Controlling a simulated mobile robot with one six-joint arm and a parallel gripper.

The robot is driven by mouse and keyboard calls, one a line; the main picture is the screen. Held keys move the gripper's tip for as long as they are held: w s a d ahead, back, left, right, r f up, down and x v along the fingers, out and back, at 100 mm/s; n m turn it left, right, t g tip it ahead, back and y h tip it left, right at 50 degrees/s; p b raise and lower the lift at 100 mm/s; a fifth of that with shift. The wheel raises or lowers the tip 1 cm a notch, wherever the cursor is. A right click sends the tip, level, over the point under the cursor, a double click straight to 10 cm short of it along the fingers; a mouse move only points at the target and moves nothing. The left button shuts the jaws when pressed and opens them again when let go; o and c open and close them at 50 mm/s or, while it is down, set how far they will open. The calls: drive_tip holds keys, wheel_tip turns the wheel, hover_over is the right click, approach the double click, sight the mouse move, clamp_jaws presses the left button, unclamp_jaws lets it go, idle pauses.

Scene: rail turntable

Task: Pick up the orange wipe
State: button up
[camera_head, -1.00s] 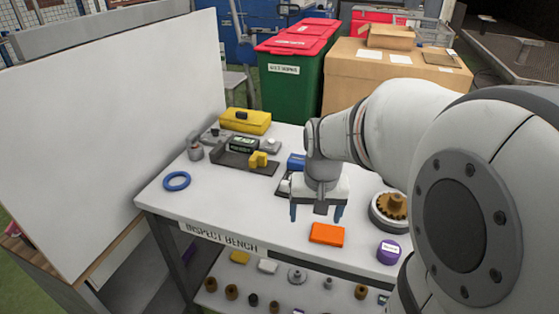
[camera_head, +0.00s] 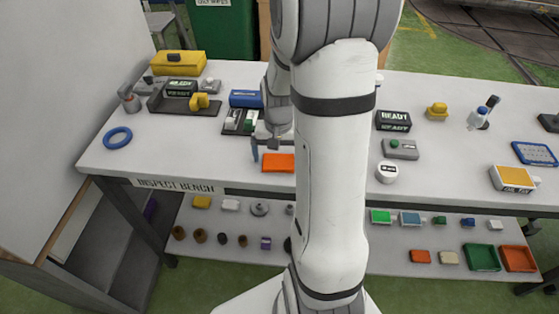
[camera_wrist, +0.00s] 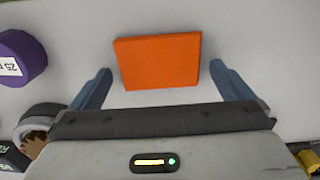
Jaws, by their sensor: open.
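The orange wipe (camera_head: 279,163) is a flat orange block lying on the white inspect bench (camera_head: 230,178) near its front edge, left of my arm in the head view. In the wrist view the orange wipe (camera_wrist: 157,61) lies ahead of and between the two blue fingers. My gripper (camera_wrist: 157,88) is open and empty, with a gap between each finger and the wipe. In the head view one blue finger of my gripper shows at the wipe's left end; my arm hides the rest. The height of the fingertips above the bench is hard to tell.
A purple roll (camera_wrist: 20,58) is to the left in the wrist view. A blue ring (camera_head: 118,137) lies at the bench's left. A blue box (camera_head: 246,98) and a dark tray with small parts (camera_head: 240,121) stand behind the wipe. A lower shelf (camera_head: 210,218) holds several small parts.

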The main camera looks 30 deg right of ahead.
drive_tip(key=shift+f, duration=0.2)
drive_tip(key=shift+c, duration=0.6)
drive_tip(key=c, duration=0.8)
drive_tip(key=shift+r, duration=0.1)
